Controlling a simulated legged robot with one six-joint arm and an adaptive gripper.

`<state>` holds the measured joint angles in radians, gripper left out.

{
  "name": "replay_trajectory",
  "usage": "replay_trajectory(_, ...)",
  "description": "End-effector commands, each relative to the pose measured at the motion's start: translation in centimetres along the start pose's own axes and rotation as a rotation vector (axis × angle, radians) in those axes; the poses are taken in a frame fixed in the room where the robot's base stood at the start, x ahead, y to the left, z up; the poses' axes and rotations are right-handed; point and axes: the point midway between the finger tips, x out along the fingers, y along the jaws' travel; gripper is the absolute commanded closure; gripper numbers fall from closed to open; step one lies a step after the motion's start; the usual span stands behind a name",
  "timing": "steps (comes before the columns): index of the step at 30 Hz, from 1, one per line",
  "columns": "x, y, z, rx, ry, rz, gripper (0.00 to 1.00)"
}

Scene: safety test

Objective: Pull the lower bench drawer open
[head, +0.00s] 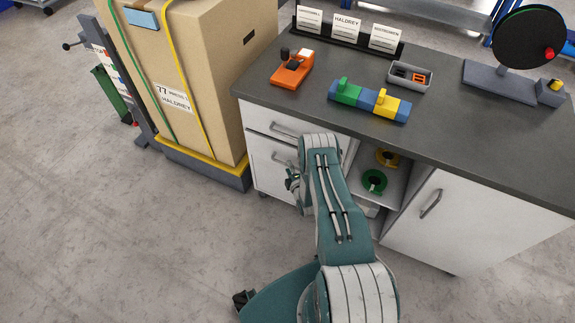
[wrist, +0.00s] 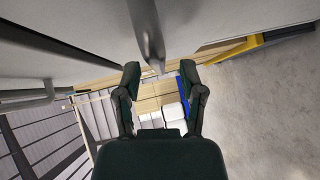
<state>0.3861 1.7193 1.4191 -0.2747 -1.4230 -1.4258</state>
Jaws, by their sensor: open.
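The grey bench has two white drawers at its left end. The lower drawer (head: 265,162) is below the upper drawer (head: 262,122), and both look closed in the head view. My gripper (head: 291,182) is in front of the lower drawer's front, partly hidden by my arm. In the wrist view my gripper (wrist: 160,72) is open, with its two dark fingers apart and nothing held. A metal bar handle (wrist: 148,38) reaches down between and just beyond the fingertips. I cannot tell whether a finger touches it.
A tall cardboard box (head: 195,75) on a yellow-edged base (head: 205,170) stands left of the bench. An open shelf with green tape (head: 374,181) and a cabinet door (head: 440,215) are to the right.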

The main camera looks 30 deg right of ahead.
Motion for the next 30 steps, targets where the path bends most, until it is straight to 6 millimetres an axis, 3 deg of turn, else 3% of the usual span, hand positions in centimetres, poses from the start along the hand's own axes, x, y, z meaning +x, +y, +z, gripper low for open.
replay_trajectory(6, 1.8, 0.0, 0.0, 0.001, -0.001, -0.001, 0.49)
replay_trajectory(14, 2.0, 0.0, 0.0, 0.002, -0.001, -0.001, 0.49)
replay_trajectory(15, 2.0, 0.0, 0.0, 0.002, -0.001, -0.001, 0.53)
replay_trajectory(18, 2.0, 0.0, 0.0, 0.001, -0.001, -0.001, 0.98)
replay_trajectory(30, 1.9, -0.2, -0.1, 0.001, 0.0, -0.006, 1.0)
